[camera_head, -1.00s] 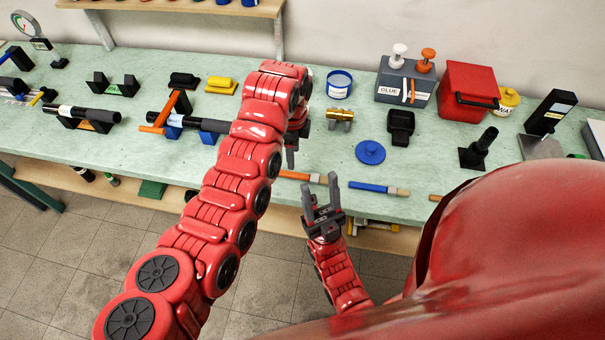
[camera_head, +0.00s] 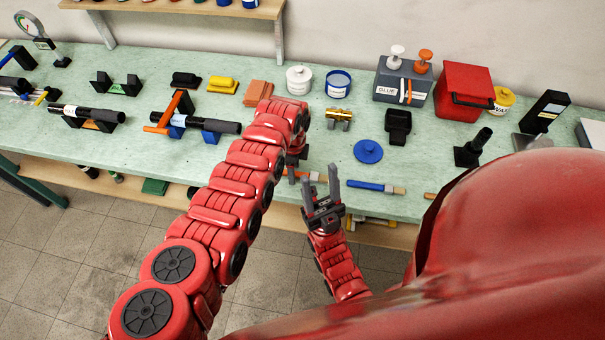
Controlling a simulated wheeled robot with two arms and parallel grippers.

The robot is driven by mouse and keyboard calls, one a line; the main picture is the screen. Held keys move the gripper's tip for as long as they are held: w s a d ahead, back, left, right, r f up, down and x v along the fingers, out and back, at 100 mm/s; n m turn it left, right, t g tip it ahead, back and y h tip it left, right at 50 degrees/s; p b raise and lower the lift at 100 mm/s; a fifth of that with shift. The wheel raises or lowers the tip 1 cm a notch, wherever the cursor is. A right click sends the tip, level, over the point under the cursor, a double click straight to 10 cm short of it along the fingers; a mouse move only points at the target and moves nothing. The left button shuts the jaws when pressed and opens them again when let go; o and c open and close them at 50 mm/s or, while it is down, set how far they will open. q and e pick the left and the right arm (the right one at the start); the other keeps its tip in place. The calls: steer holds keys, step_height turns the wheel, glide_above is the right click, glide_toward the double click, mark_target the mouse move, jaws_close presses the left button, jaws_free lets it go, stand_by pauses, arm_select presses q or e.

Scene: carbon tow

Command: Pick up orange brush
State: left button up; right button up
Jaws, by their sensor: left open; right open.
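The orange brush (camera_head: 304,174) lies near the front edge of the green bench top. My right gripper (camera_head: 323,188) is open and empty, fingers up, in front of the bench edge.
A blue-handled brush (camera_head: 370,186) lies just right, with a blue lid (camera_head: 368,151) behind it. A brass part (camera_head: 339,116), a white jar (camera_head: 299,79) and an orange block (camera_head: 258,92) stand farther back.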

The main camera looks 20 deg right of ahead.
arm_select(q)
steer(key=shift+c, duration=0.2)
jaws_close()
steer(key=shift+r, duration=0.1)
